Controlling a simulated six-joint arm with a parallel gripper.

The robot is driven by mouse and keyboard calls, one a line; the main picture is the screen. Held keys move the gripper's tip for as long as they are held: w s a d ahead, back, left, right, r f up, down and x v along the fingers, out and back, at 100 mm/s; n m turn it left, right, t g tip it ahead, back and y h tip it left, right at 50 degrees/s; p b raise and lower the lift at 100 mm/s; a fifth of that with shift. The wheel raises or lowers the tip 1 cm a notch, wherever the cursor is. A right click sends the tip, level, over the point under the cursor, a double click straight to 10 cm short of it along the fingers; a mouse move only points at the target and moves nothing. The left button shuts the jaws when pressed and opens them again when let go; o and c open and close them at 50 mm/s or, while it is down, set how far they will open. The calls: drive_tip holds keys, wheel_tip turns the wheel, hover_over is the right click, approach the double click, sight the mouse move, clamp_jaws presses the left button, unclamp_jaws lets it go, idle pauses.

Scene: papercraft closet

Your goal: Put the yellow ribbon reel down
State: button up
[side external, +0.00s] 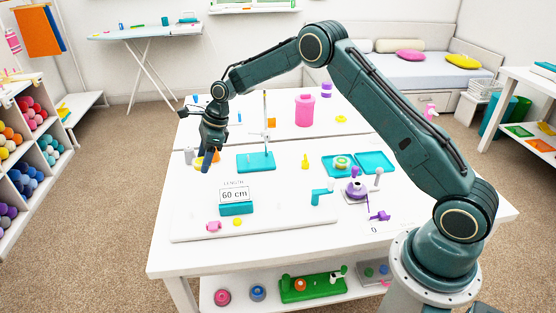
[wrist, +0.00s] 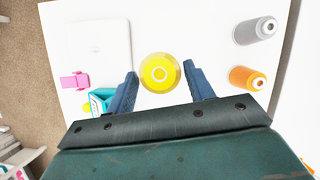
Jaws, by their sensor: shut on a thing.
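In the side view my gripper (side external: 206,163) points down over the left part of the white table (side external: 165,257). There the fingers partly hide the reel and the orange and yellow patches beside them are hard to tell apart. I cannot tell whether the reel touches the surface.
A grey spool (wrist: 255,30) and an orange spool (wrist: 247,78) stand to the right in the wrist view. A teal stand (side external: 256,161) is right of my gripper.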

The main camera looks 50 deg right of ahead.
sight(205, 190)
drive_tip(key=shift+f, duration=4.1)
drive_tip(key=shift+f, duration=0.15)
drive_tip(key=o, duration=0.9)
drive_tip(key=shift+o, duration=0.2)
drive_tip(key=v, duration=1.2)
